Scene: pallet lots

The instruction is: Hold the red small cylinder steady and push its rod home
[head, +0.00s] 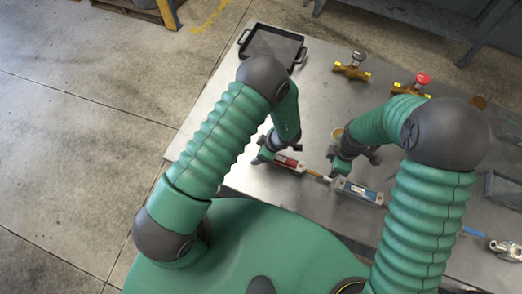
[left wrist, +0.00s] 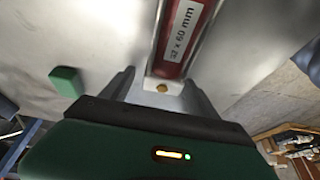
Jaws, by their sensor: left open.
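The red small cylinder (head: 287,162) lies on the metal table in front of me, its rod (head: 314,174) pointing right. In the left wrist view the red cylinder (left wrist: 180,40) shows a white size label and its end cap lies between the fingers. My left gripper (head: 268,156) is at the cylinder's left end; in the left wrist view it (left wrist: 158,88) is open around that end. My right gripper (head: 337,164) is low over the table, near the rod's tip. Its fingers are too small and covered to tell their state.
A grey cylinder with a blue label (head: 358,192) lies just right of the rod tip. Brass valves with a black knob (head: 352,67) and a red knob (head: 412,88) stand farther back. A black tray (head: 271,43) is at the back left. A green block (left wrist: 67,82) shows in the left wrist view.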

